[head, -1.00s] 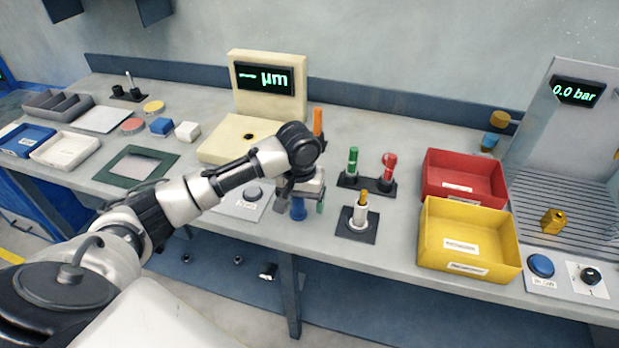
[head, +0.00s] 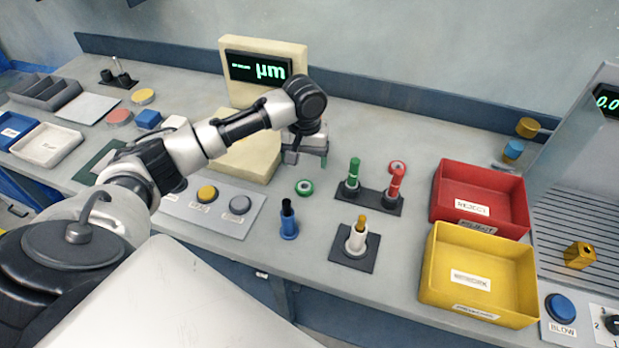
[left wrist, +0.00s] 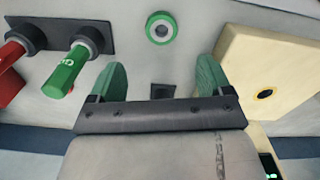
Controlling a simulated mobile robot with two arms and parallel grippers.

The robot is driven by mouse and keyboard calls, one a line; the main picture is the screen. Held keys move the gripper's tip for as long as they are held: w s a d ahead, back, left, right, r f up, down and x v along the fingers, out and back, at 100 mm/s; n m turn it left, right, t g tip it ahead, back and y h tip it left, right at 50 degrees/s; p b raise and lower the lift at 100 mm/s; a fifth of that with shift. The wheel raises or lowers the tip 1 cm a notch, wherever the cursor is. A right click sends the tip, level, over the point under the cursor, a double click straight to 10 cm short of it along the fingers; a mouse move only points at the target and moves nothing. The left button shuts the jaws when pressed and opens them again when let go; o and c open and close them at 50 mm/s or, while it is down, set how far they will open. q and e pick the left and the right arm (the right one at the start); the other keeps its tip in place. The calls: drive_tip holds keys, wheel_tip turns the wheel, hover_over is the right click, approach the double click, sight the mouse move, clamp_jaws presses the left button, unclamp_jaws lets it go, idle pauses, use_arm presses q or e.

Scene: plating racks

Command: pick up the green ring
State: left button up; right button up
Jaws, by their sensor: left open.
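The green ring (head: 304,187) lies flat on the bench between the cream gauge and the peg stand. It is a small green ring with a pale inner band, and it shows whole in the left wrist view (left wrist: 161,28) at the top. My left gripper (head: 307,158) is above the bench, just behind the ring in the head view. In the left wrist view its green fingertips (left wrist: 160,76) are spread apart with no ring between them, and the ring is beyond the tips, roughly centred between them. My right gripper is not in view.
The cream gauge (head: 245,155) is left; red (head: 480,227) and yellow (head: 470,306) bins are right.

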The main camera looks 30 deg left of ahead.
sight(304, 184)
use_arm(q)
drive_tip(key=f, duration=0.2)
drive_tip(key=s+f, duration=0.1)
drive_tip(key=shift+s+d+f, duration=0.1)
drive_tip(key=shift+d+f, duration=0.05)
drive_tip(key=shift+f, duration=0.25)
drive_tip(key=shift+f+p, duration=0.3)
drive_tip(key=shift+f, duration=0.05)
drive_tip(key=f, duration=0.2)
drive_tip(key=f+p, duration=0.1)
drive_tip(key=shift+w+a+f, duration=0.2)
drive_tip(key=shift+w+f, duration=0.2)
drive_tip(key=shift+f, duration=0.55)
drive_tip(key=c, duration=0.9)
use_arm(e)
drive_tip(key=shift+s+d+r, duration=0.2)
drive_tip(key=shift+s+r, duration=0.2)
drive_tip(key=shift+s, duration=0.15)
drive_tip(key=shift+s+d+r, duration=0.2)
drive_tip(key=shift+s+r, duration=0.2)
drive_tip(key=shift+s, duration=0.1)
